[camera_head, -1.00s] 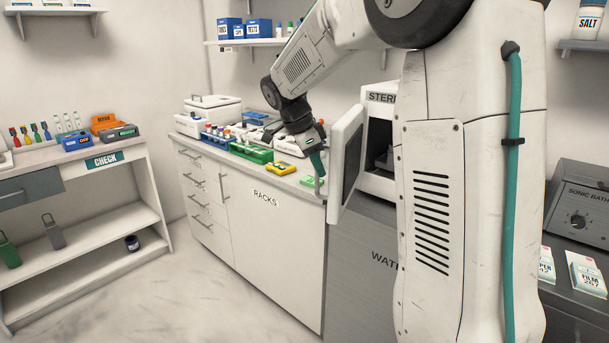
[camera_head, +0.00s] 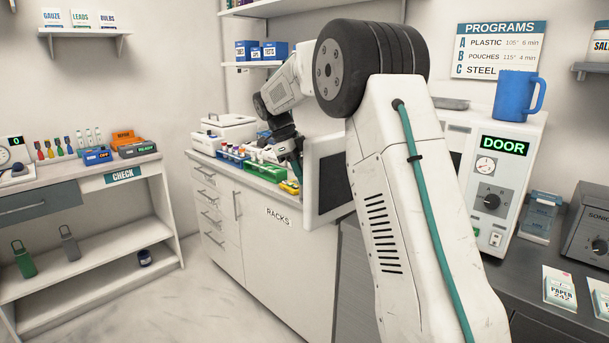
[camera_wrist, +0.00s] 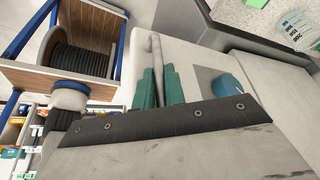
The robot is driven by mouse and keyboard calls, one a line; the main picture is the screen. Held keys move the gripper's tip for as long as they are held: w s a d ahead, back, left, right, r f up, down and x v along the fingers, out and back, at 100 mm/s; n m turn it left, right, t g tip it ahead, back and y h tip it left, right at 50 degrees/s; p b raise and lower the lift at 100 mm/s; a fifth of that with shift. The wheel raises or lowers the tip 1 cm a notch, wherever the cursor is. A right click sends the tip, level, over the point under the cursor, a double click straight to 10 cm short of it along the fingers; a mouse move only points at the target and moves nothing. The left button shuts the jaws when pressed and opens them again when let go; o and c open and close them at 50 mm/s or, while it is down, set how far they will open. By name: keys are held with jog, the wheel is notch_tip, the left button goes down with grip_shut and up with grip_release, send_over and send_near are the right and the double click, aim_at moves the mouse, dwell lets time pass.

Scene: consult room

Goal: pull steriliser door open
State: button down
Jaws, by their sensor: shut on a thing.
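The steriliser (camera_head: 522,190) is a white box on the grey counter, with a lit DOOR display (camera_head: 504,146) and a dial. Its door (camera_head: 310,195) stands swung out to the left, with its dark inner panel (camera_head: 334,182) facing my camera. My arm hides the hinge side and most of the opening. My gripper (camera_head: 298,168) is at the door's far left edge, on its outer side. In the wrist view, the teal fingers (camera_wrist: 156,88) are shut on the pale bar handle (camera_wrist: 154,44) against the white door face.
A blue mug (camera_head: 514,97) stands on the steriliser. The rack counter (camera_head: 272,235) behind the door holds a blue tube rack (camera_head: 232,157), a green rack and a yellow item (camera_head: 289,187) close to the door. Open floor (camera_head: 200,290) lies at the left front.

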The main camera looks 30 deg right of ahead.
jog(key=shift+d, duration=0.1)
jog(key=c, duration=1.7)
grip_release()
jog(key=shift+c, duration=0.2)
jog(key=v, duration=0.7)
jog(key=shift+r, duration=0.35)
jog(key=shift+w, duration=0.1)
